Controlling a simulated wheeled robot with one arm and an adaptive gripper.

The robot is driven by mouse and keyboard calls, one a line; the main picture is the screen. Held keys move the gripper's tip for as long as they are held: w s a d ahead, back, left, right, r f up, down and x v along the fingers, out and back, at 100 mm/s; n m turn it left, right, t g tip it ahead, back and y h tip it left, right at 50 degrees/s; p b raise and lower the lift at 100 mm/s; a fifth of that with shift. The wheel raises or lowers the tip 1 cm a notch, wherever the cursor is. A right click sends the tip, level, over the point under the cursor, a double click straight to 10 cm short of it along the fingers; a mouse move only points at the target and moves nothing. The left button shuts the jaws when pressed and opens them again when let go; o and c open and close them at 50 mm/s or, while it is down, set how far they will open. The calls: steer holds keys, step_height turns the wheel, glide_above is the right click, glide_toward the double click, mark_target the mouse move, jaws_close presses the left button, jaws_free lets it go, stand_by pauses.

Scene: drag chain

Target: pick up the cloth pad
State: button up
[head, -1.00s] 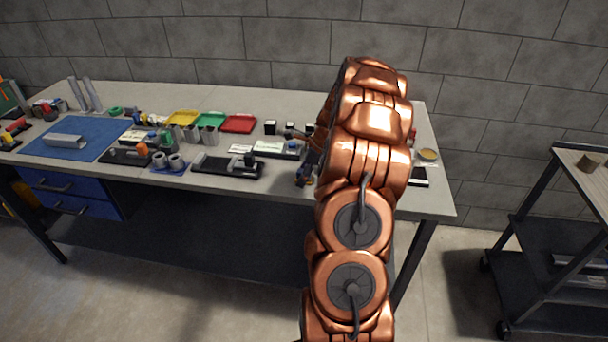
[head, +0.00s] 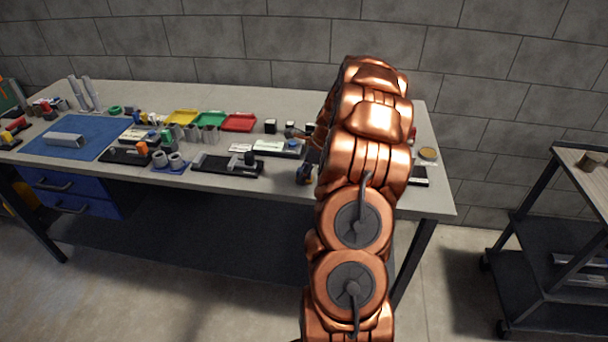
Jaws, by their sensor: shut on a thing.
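My gripper (head: 305,174) shows only in part, as a small dark shape at the left edge of my copper-coloured arm, over the front part of the workbench. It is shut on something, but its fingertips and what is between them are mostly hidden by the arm. I cannot make out the cloth pad clearly anywhere in the head view; the arm covers that part of the bench.
The grey workbench (head: 290,187) carries black fixtures (head: 228,168), a red tray (head: 238,122), a green tray (head: 209,118), a yellow tray (head: 182,117) and a blue mat (head: 105,130). A round tin (head: 428,154) sits right of my arm. A cart (head: 580,165) stands at right.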

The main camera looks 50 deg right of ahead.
mark_target(301, 170)
steer(key=shift+r, duration=0.1)
steer(key=shift+r+b, duration=0.75)
steer(key=shift+r, duration=0.55)
steer(key=shift+s+a+r, duration=0.1)
steer(key=shift+s+r, duration=0.05)
steer(key=shift+r, duration=0.15)
steer(key=s+a+b, duration=0.2)
steer(key=s, duration=0.5)
steer(key=s+a+r+b, duration=0.1)
steer(key=s+a+b, duration=0.1)
steer(key=s, duration=0.5)
steer(key=shift+s+a+r, duration=0.3)
steer(key=shift+s+a, duration=0.1)
steer(key=shift+a, duration=0.2)
